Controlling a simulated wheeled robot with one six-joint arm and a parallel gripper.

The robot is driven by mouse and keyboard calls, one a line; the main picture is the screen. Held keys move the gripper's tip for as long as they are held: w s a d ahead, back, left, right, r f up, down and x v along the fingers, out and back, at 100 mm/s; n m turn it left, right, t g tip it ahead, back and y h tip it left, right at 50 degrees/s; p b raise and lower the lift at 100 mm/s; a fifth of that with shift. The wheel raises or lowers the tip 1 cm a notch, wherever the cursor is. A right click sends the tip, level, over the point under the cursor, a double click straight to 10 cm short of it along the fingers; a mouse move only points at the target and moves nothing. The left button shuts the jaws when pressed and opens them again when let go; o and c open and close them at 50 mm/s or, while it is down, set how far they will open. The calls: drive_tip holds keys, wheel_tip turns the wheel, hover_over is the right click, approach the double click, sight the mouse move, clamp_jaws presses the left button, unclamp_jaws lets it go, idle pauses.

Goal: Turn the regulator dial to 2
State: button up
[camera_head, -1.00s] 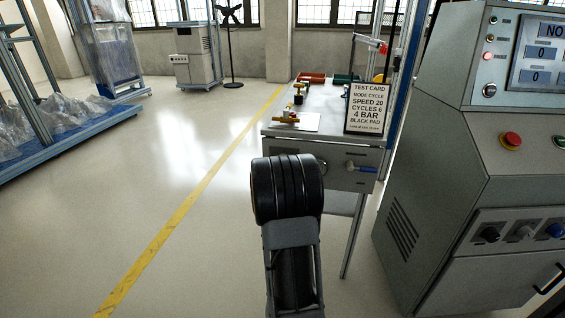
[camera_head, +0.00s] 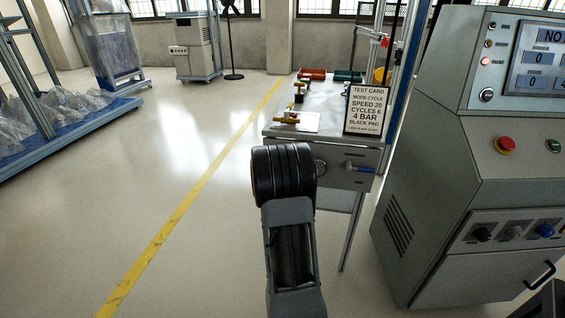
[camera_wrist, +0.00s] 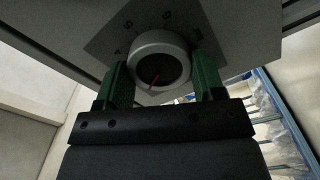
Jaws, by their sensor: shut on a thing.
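The regulator dial (camera_wrist: 157,62) is a round silver-rimmed knob with a dark face and a red pointer line, in the wrist view. The pointer runs toward the lower edge of the face. In the head view, my arm hides the gripper and most of the panel around the dial.
A test card (camera_head: 368,110) stands on the bench (camera_head: 330,103). A grey control cabinet (camera_head: 430,150) stands close on the right.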

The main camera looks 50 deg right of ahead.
drive_tip(key=shift+n+p, duration=0.45)
drive_tip(key=shift+n, duration=1.05)
drive_tip(key=o, duration=0.9)
drive_tip(key=p+v, duration=0.2)
drive_tip(key=v, duration=1.1)
drive_tip(key=shift+s+a, duration=0.25)
drive_tip(key=shift+a, duration=0.1)
